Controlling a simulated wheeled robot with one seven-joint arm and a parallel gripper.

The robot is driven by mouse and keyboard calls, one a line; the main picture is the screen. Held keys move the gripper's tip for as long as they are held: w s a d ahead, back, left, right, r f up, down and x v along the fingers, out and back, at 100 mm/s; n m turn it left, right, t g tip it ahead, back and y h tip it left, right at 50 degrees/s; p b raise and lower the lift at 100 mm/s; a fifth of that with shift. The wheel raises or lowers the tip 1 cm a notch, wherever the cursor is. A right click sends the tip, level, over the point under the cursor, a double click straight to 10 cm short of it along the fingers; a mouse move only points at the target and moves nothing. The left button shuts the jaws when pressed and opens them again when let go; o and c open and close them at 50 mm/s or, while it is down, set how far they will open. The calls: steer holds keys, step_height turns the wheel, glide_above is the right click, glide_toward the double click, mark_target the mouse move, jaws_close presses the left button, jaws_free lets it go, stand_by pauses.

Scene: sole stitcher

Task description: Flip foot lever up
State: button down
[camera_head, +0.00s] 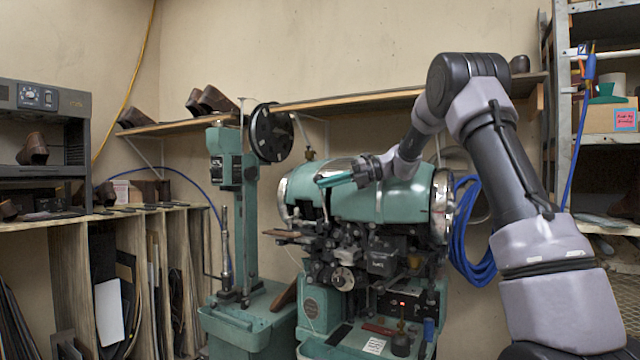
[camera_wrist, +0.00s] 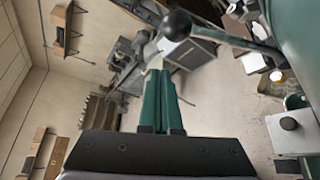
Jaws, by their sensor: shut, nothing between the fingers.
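The teal sole stitcher (camera_head: 400,205) stands in the middle of the head view. In the wrist view, a lever with a black ball knob (camera_wrist: 177,25) and a metal rod (camera_wrist: 225,39) reaches in from the machine at the right; I take it for the foot lever. My gripper (camera_head: 320,181) is in front of the machine's upper left part, its green fingers pointing left. In the wrist view my gripper (camera_wrist: 157,70) is shut and empty, with the knob just beyond its tips. I cannot tell if they touch. I cannot make out the lever in the head view.
A teal column machine (camera_head: 238,200) with a black wheel (camera_head: 271,133) stands left of the stitcher. A wall shelf (camera_head: 350,102) runs behind. A metal rack (camera_head: 561,90) and a blue hose coil (camera_head: 468,240) are at the right. Wooden dividers (camera_head: 68,280) stand at the left.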

steer(key=d, duration=0.7)
steer(key=shift+s+d+r, duration=0.2)
steer(key=shift+s+r, duration=0.2)
steer(key=shift+s, duration=0.05)
steer(key=shift+s, duration=0.1)
